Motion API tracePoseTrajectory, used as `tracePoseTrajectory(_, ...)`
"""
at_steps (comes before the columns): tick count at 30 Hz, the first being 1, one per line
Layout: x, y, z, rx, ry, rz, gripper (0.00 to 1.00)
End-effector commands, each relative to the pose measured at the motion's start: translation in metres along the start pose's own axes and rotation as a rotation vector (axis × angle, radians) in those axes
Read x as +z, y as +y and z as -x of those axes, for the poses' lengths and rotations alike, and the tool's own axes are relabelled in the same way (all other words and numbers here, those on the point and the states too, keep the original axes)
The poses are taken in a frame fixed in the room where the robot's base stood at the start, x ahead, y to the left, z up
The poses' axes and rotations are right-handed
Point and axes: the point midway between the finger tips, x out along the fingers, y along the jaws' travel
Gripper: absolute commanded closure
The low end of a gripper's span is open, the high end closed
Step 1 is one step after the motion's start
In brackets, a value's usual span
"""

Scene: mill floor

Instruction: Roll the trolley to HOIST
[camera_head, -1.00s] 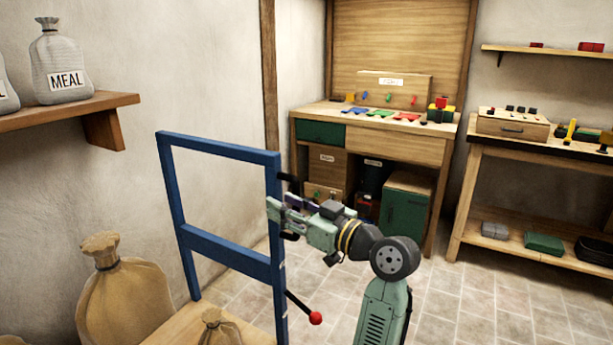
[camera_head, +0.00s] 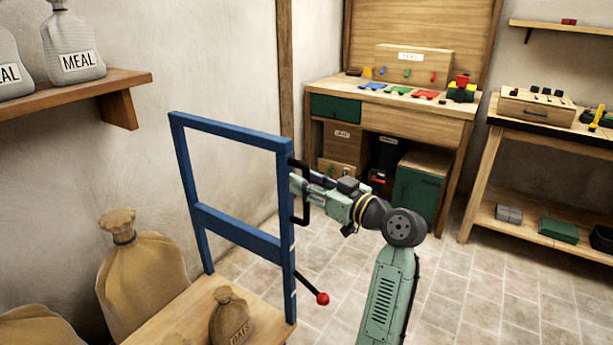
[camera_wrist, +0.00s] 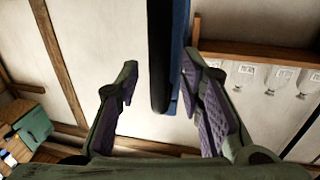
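The trolley has an upright blue frame (camera_head: 240,234) and a wooden deck (camera_head: 165,330). A black side handle (camera_head: 306,210) is on the frame's right post and also shows in the wrist view (camera_wrist: 160,50). A lever with a red knob (camera_head: 322,299) sticks out below it. My gripper (camera_head: 297,186) is at the handle. In the wrist view my gripper (camera_wrist: 158,78) is open, with the black bar between its spread fingers and gaps visible beside it. A small sack marked OATS (camera_head: 230,318) stands on the deck. I see no HOIST sign.
A large tan sack (camera_head: 142,275) stands by the left wall, below a shelf (camera_head: 80,92) with meal sacks. A desk (camera_head: 400,112) stands at the back and a workbench (camera_head: 545,128) at the right. Open tiled floor (camera_head: 460,285) lies right of the trolley.

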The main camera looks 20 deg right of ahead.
Motion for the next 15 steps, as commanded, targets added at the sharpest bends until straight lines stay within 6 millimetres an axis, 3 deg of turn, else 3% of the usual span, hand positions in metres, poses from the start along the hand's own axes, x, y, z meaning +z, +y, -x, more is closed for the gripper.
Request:
tracePoseTrajectory(11,0.0005,0.0001,-0.0059,0.001,0.000,0.000,0.66)
tracePoseTrajectory(15,0.0004,0.0001,-0.0058,0.001,0.000,0.000,0.75)
